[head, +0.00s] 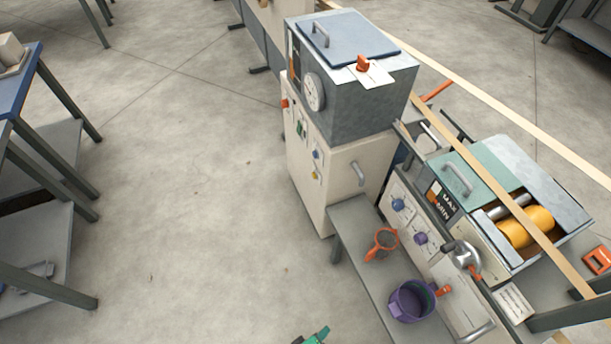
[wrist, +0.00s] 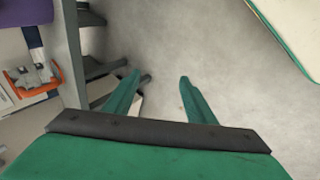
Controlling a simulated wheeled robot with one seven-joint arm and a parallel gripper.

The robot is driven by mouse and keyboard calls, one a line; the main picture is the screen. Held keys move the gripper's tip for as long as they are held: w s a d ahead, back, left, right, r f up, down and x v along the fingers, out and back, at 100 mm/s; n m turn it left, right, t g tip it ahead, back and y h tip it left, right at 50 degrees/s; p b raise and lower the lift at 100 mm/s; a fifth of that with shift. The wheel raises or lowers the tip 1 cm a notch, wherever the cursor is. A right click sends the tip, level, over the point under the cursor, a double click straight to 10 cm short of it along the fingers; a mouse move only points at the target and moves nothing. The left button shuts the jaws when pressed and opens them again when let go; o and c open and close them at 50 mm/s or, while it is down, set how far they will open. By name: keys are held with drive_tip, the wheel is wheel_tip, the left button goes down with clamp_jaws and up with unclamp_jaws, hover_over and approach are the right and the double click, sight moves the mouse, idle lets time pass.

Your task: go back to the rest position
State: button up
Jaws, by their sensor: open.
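My gripper (wrist: 158,80) is open in the wrist view, its two green fingers apart with only grey floor and part of a dark metal frame behind them. Nothing is between the fingers. In the head view a green tip of my gripper (head: 314,336) just shows at the bottom edge, in front of the grey shelf. It is apart from the machine, and the rest of my arm is out of the picture.
A blue-topped table (head: 22,85) stands left. Open floor (head: 190,200) lies between.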

drive_tip(key=s+a+r+m+t+y, duration=0.2)
drive_tip(key=a+r, duration=0.1)
drive_tip(key=r, duration=0.6)
drive_tip(key=s+a+r+m+t+y, duration=0.1)
drive_tip(key=s+a+r+t+y, duration=0.15)
drive_tip(key=r, duration=0.65)
wheel_tip(320, 180, up, 27)
drive_tip(key=d+m+t, duration=0.1)
drive_tip(key=m+t, duration=0.2)
drive_tip(key=t, duration=0.2)
drive_tip(key=shift+w+d+m+t, duration=0.2)
drive_tip(key=shift+w+m+t, duration=0.15)
drive_tip(key=shift+w+m, duration=0.05)
